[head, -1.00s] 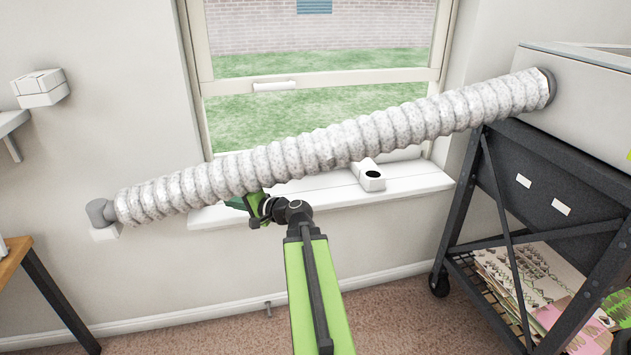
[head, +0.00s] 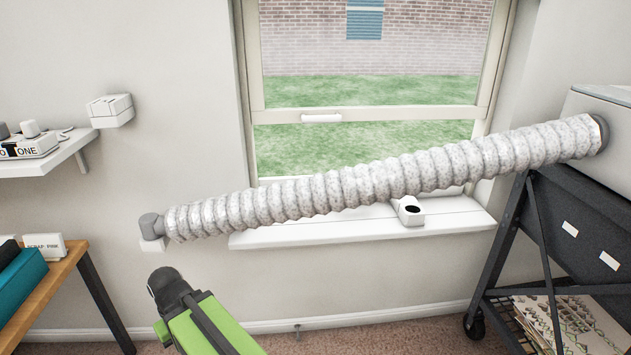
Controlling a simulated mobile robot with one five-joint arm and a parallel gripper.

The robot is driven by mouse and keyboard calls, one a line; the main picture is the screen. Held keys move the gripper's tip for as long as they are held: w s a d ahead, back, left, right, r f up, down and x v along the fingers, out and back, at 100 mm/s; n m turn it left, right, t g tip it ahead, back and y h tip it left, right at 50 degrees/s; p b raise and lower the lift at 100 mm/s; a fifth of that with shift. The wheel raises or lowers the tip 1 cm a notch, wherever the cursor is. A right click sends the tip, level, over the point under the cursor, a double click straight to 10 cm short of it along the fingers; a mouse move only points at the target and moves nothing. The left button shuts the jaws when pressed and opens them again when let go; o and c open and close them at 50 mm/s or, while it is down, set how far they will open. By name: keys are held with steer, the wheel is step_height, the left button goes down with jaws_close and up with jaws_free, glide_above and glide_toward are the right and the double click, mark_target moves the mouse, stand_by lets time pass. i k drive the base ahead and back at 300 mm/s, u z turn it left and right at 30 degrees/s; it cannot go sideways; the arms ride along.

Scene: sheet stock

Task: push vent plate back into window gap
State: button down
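A white piece with a round dark hole (head: 411,210) sits on the windowsill under the hose. It may be part of the vent plate; the hose hides its back, and I see no other plate. The window gap (head: 330,147) below the raised sash shows grass, its lower part covered by the hose. The silvery ribbed hose (head: 345,190) runs from the machine at right to a grey elbow (head: 151,226) by the wall at left. My green arm is at the bottom left, below the elbow and apart from the hose. My gripper's fingers do not show.
A white windowsill (head: 450,218) runs below the hose. A dark wheeled cart (head: 575,225) carrying a grey machine (head: 590,105) stands at right. A wooden table (head: 45,290) and a white shelf (head: 60,152) are at left. Carpet between table and cart looks mostly clear.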

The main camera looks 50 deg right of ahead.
mark_target(410, 212)
steer(key=u, duration=0.9)
steer(key=k, duration=1)
steer(key=z, duration=0.95)
steer(key=i, duration=1)
steer(key=z, duration=0.05)
